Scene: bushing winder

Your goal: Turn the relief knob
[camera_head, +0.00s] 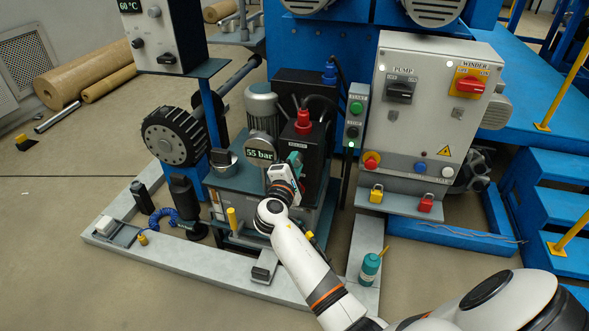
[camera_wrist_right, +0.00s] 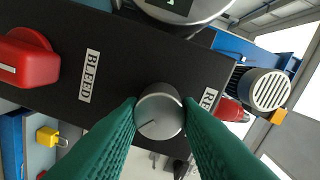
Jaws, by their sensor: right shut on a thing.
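The relief knob (camera_wrist_right: 160,112) is a round grey metal knob with a dark line on its face, on a black panel (camera_wrist_right: 130,60). It sits beside a white label starting "RE" (camera_wrist_right: 209,98), partly hidden by a finger. My right gripper (camera_head: 294,160) is at the black box of the pump unit in the head view. In the wrist view, its two green fingers are shut on the knob, one on each side. The knob is hidden in the head view. My left gripper is not in view.
A red handle (camera_wrist_right: 28,58) is by the "BLEED" label (camera_wrist_right: 88,76). A round gauge (camera_head: 260,153) reading 55 bar is just left of my gripper. A grey control cabinet (camera_head: 428,125) stands to the right. A green bottle (camera_head: 370,268) stands on the low ledge.

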